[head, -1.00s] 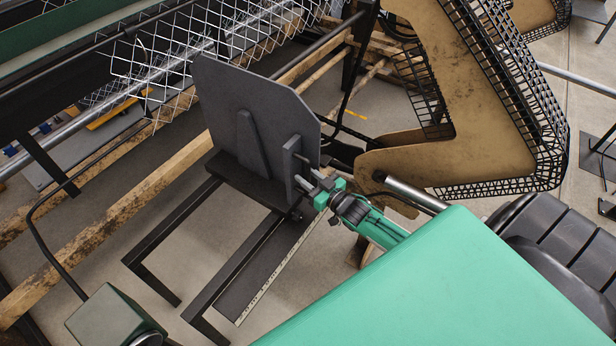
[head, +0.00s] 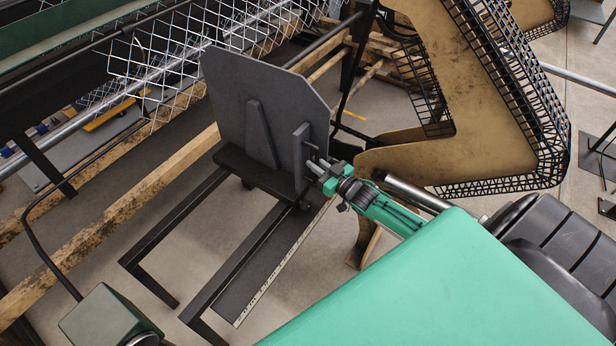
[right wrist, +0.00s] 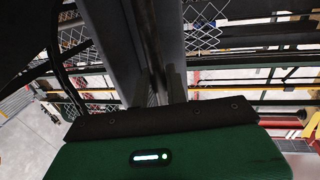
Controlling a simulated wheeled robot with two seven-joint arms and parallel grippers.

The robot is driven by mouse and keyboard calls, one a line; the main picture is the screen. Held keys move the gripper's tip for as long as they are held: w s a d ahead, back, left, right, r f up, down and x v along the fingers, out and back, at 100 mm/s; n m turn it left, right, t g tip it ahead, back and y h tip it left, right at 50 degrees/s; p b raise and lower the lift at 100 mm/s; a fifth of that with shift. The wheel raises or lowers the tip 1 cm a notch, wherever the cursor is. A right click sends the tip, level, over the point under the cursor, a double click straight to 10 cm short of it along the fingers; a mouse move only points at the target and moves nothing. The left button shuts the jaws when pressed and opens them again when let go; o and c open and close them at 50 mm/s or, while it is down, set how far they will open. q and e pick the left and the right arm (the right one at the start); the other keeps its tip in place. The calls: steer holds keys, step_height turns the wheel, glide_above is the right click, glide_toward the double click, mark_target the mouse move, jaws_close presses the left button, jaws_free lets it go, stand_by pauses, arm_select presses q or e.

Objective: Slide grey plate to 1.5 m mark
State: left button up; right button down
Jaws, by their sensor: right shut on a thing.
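The grey plate (head: 232,95) stands upright on a dark carriage (head: 258,172) in the head view, with ribs on its near face. The carriage sits on a pair of dark rails (head: 245,258). A pale measuring scale (head: 285,262) runs along the right rail; its figures are too small to read. My right gripper (head: 315,166) is at the plate's lower right and shut on its upright part there. In the right wrist view a grey upright part (right wrist: 150,50) stands between the fingers; the exact contact is hidden. My left gripper is not in view.
A large tan machine arm with black mesh guards (head: 485,110) stands close to the right of the plate. Chain-link mesh (head: 160,70) hangs behind on the left. A wooden beam (head: 110,225) runs left of the rails. The near rail stretch is clear.

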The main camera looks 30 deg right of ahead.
mark_target(324, 155)
steer(key=d, duration=0.1)
steer(key=w+d, duration=0.1)
steer(key=shift+d+f+b, duration=0.1)
steer(key=shift+d+b, duration=0.25)
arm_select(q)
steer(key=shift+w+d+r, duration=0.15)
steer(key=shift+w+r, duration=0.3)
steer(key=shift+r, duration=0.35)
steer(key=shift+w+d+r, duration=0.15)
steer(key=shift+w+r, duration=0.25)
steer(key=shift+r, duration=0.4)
arm_select(e)
steer(key=shift+w+d+r, duration=0.2)
steer(key=shift+d+r, duration=0.05)
steer(key=shift+d, duration=0.15)
steer(key=c, duration=1.5)
jaws_free()
steer(key=shift+d+f, duration=0.1)
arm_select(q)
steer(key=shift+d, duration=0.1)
